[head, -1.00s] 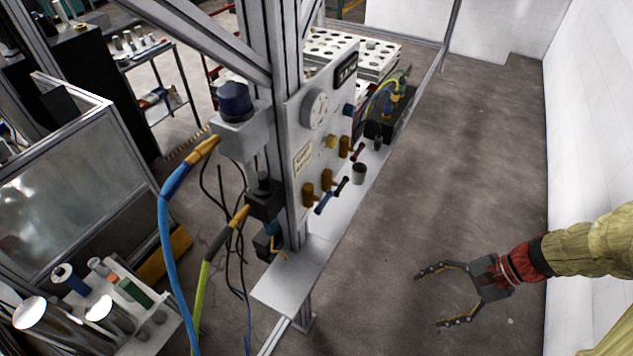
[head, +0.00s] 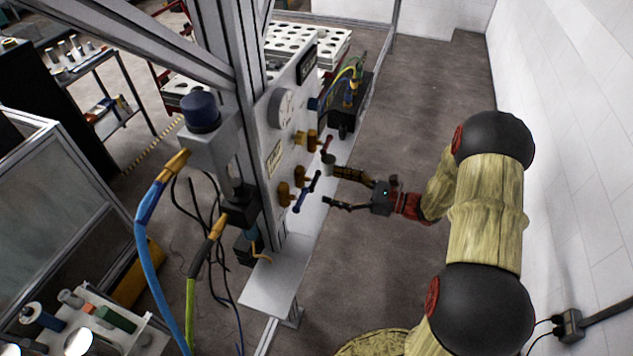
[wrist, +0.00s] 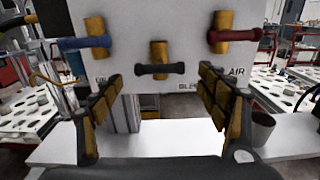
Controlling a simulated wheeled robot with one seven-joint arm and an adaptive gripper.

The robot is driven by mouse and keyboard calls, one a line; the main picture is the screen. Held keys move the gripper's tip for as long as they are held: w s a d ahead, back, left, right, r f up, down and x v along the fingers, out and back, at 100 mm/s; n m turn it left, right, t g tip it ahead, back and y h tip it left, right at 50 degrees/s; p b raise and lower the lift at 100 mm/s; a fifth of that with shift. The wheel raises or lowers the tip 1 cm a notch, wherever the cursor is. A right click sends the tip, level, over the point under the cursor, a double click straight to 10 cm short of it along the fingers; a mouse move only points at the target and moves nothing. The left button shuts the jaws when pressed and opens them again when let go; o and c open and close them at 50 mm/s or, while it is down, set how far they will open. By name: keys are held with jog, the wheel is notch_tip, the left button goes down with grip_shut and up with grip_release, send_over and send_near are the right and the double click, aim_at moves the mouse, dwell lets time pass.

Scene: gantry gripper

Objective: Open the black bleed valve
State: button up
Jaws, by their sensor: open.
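The black bleed valve (wrist: 159,70) is near the top middle of the wrist view. Its black bar handle lies crosswise, roughly level, in front of a brass body. In the head view its black handle (head: 315,181) shows small on the panel. My gripper (wrist: 160,86) is open and faces the panel, one finger on each side of the black handle's line. I see a gap between the fingers and the handle. In the head view my gripper (head: 332,187) is just right of the panel, empty. A label under the valve is partly hidden by a finger.
A blue-handled valve (wrist: 84,42) is left of the black one and a red-handled valve (wrist: 234,35) right. A grey cup (wrist: 262,128) stands on the white shelf (wrist: 165,132) below. A gauge (head: 281,108) is higher on the panel. Open floor lies right.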

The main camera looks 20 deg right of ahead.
aim_at(314, 181)
jog(key=x, duration=0.4)
jog(key=shift+w+a, duration=0.15)
jog(key=shift+a, duration=0.15)
jog(key=c, duration=0.3)
jog(key=c, duration=0.6)
